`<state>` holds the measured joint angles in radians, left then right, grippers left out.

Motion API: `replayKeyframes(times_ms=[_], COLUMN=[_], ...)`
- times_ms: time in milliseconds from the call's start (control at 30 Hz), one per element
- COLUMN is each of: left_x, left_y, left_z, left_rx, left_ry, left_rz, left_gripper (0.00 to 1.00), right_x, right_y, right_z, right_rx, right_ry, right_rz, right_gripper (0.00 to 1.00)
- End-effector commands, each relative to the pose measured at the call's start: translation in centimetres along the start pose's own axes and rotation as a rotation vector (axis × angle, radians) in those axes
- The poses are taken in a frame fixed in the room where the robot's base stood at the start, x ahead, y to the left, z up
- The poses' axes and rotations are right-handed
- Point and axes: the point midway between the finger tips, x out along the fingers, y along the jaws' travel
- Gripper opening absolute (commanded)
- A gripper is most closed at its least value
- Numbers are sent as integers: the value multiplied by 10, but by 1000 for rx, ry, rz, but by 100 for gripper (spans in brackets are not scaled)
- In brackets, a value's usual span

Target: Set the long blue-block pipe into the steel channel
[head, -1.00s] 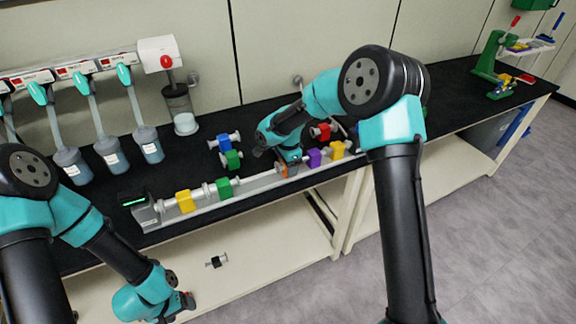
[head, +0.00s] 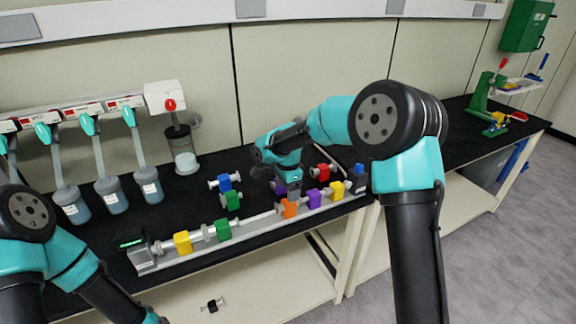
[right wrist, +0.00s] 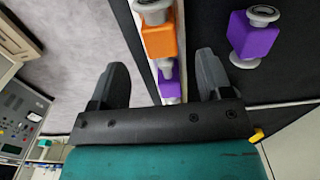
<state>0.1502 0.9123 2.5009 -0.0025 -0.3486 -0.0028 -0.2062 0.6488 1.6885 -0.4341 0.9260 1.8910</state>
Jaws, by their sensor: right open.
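A blue-block pipe (head: 225,182) lies on the black bench behind the steel channel (head: 172,258), beside a green-block pipe (head: 231,200). The channel runs along the bench front and holds yellow (head: 182,242), green (head: 223,229), orange (head: 289,208), purple (head: 314,198) and another yellow block (head: 337,188). A bare-looking stretch lies between green and orange. My right gripper (head: 289,187) is just above the orange block. In the right wrist view its jaws (right wrist: 161,68) are open and empty, with the orange block (right wrist: 159,38) ahead. My left gripper is below the head view's edge.
A red-block pipe (head: 322,171) lies behind the channel. A loose purple-block pipe (right wrist: 254,36) lies beside it in the right wrist view. Flasks (head: 148,185) stand at the left back. A small dark fitting (head: 212,306) is on the lower shelf.

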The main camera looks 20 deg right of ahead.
Motion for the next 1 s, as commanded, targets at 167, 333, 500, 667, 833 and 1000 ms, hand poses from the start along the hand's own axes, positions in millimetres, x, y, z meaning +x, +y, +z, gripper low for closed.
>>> replayKeyframes(times_ms=[167, 333, 500, 667, 833, 1000], left_x=[0, 0, 0, 0, 0, 0], left_y=[0, 0, 0, 0, 0, 0], left_z=[0, 0, 0, 0, 0, 0], left_rx=[0, 0, 0, 0, 0, 0], left_ry=[0, 0, 0, 0, 0, 0], left_rz=[0, 0, 0, 0, 0, 0], left_gripper=[68, 68, 68, 68, 68, 68], right_x=[-36, -67, -88, -94, -94, -92], right_y=[0, 0, 0, 0, 0, 1], right_z=[0, 0, 0, 0, 0, 1], right_rx=[0, 1, 0, -1, 0, -9], right_ry=[0, -1, 0, 0, 0, -3], right_rz=[-4, -3, -2, 0, 0, 0], right_gripper=[72, 72, 72, 72, 72, 72])
